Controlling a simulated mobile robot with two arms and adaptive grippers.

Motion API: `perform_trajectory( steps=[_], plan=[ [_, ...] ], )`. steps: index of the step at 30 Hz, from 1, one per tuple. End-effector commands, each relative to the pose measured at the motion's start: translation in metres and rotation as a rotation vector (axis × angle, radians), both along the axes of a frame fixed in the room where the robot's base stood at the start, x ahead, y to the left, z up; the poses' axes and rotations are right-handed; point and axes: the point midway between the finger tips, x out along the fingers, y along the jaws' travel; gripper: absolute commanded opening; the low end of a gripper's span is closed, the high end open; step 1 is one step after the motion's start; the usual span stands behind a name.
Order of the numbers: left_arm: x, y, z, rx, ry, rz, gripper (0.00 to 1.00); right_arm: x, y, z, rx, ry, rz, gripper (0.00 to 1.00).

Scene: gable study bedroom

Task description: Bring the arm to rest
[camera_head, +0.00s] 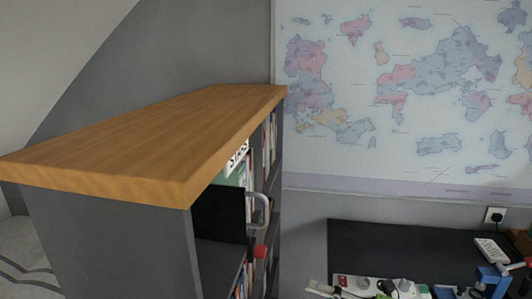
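Neither of my arms nor either gripper can be made out in the head view. The task names no other object. The view is filled by a tall dark grey bookshelf (105,240) with a bare wooden top (140,135), a wall map and part of a desk.
Books (269,140) fill the bookshelf's open side, where a grey curved handle (263,210) sticks out. A dark desk surface (400,245) at lower right carries a white strip with small items (375,287), a white keypad-like device (491,249) and a blue object (491,278). A world map (420,90) covers the wall.

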Motion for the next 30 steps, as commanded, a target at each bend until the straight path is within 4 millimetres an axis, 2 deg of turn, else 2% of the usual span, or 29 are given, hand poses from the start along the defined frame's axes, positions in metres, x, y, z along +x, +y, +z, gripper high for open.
perform_trajectory(
  steps=[6, 10, 14, 17, 20, 23, 26, 30],
  plan=[
    [-0.002, 0.0, 0.0, 0.001, 0.003, 0.0, 0.37, 0.017, 0.011, 0.002, 0.11, 0.107, -0.158, 0.41],
    [-0.008, 0.001, -0.001, 0.001, 0.011, 0.0, 0.37, 0.031, 0.01, -0.001, 0.2, 0.221, -0.301, 0.41],
    [-0.01, 0.001, -0.001, 0.002, 0.014, 0.0, 0.37, 0.041, -0.002, -0.016, 0.315, 0.402, -0.497, 0.41],
    [-0.01, 0.001, -0.001, 0.002, 0.014, 0.001, 0.37, 0.041, -0.019, -0.037, 0.395, 0.566, -0.656, 0.41],
    [-0.009, 0.001, -0.001, 0.002, 0.014, 0.0, 0.37, 0.03, -0.038, -0.065, 0.463, 0.74, -0.81, 0.41],
    [-0.009, 0.001, -0.001, 0.002, 0.014, 0.001, 0.37, 0.009, -0.056, -0.098, 0.518, 0.928, -0.961, 0.41],
    [-0.009, 0.001, -0.001, 0.002, 0.014, 0.0, 0.37, -0.025, -0.073, -0.132, 0.56, 1.123, -1.111, 0.41],
    [-0.008, 0.001, -0.001, 0.002, 0.013, 0.0, 0.37, -0.086, -0.089, -0.173, 0.586, 1.383, -1.298, 0.41]
  ],
)
